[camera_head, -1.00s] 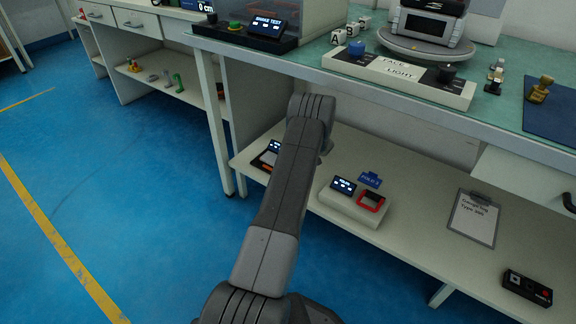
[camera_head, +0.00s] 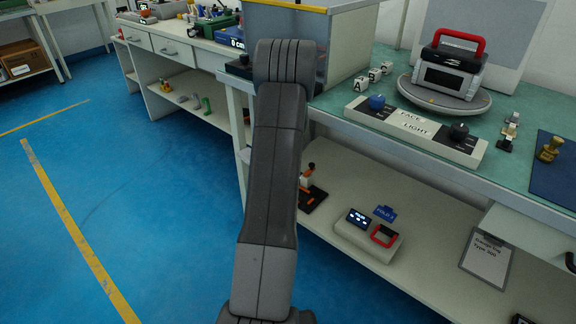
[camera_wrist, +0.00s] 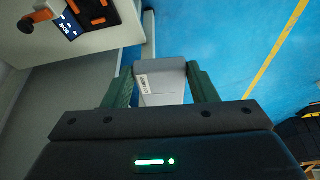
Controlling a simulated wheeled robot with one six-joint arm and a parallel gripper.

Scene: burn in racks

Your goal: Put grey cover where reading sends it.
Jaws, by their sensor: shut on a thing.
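The grey cover (camera_wrist: 162,80) shows in the wrist view as a light grey block with a small printed white label. My gripper (camera_wrist: 162,74) is shut on it, with one dark green finger on each side. The cover is held clear of the floor and appears apart from the shelf. In the head view my arm hides the gripper and the cover. A small lit display (camera_wrist: 69,27) stands beside an orange-handled device (camera_wrist: 95,10) on the shelf in the wrist view; its text is too small to read surely.
The bench top holds a FACE LIGHT panel (camera_head: 418,127), a red-handled device (camera_head: 452,72) on a turntable, and lettered cubes (camera_head: 374,75). The lower shelf holds a white box (camera_head: 362,242) with a lit display and red frame, and a clipboard (camera_head: 486,258). Blue floor is clear at left.

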